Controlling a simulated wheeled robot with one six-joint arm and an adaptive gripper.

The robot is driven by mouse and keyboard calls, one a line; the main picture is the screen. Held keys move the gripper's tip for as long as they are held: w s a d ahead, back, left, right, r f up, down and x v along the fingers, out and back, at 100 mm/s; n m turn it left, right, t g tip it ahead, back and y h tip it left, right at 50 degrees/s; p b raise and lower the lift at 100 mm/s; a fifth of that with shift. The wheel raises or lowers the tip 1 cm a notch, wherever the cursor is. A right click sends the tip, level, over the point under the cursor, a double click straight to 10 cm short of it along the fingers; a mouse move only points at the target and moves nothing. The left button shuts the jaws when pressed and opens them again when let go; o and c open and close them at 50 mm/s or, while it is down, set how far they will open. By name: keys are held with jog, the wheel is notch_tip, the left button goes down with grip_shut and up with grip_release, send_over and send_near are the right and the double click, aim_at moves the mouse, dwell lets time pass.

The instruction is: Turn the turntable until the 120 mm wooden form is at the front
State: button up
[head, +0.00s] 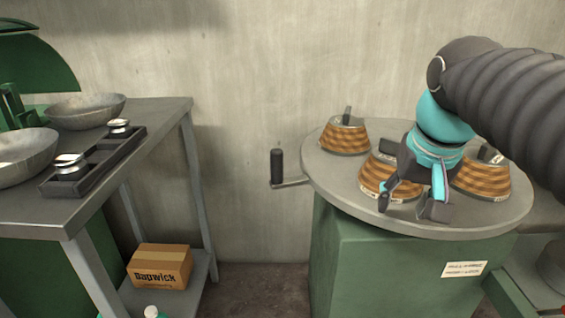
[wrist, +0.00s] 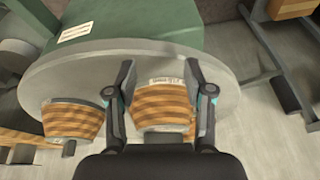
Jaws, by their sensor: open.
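The round grey turntable (head: 325,177) stands on a green base, with three banded wooden forms in view. One form (head: 344,138) is at the back left. A middle form (head: 374,178) is partly hidden behind my gripper, and another form (head: 482,180) is at the right. Their labels are too small to read, so I cannot tell which is 120 mm. My gripper (head: 411,203) is open above the front part of the disc. In the wrist view a labelled form (wrist: 160,108) shows between the open fingers (wrist: 160,68); contact cannot be told. Another form (wrist: 72,120) lies left of it.
A crank with a black handle (head: 277,167) sticks out at the turntable's left side. A grey workbench (head: 165,112) at the left carries metal bowls (head: 88,108) and a dark tray (head: 105,160). A cardboard box (head: 160,266) sits on its lower shelf. Floor is clear between bench and turntable.

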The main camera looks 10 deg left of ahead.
jog(key=w+a+r+g+p, duration=0.1)
jog(key=w+a+r+g, duration=0.1)
jog(key=w+a+r, duration=0.7)
jog(key=r+g+p, duration=0.2)
send_over(277, 169)
jog(key=w, duration=0.2)
jog(key=shift+s+a+f+n+h, duration=0.1)
jog(key=shift+s+n+h, duration=0.1)
jog(key=shift+n+h, duration=0.2)
jog(key=shift+a+f, duration=0.1)
jog(key=shift+a, duration=0.05)
notch_tip(277, 169, down, 14)
jog(key=b, duration=0.4)
jog(key=shift+r+b, duration=0.2)
jog(key=shift+b, duration=0.15)
grip_shut()
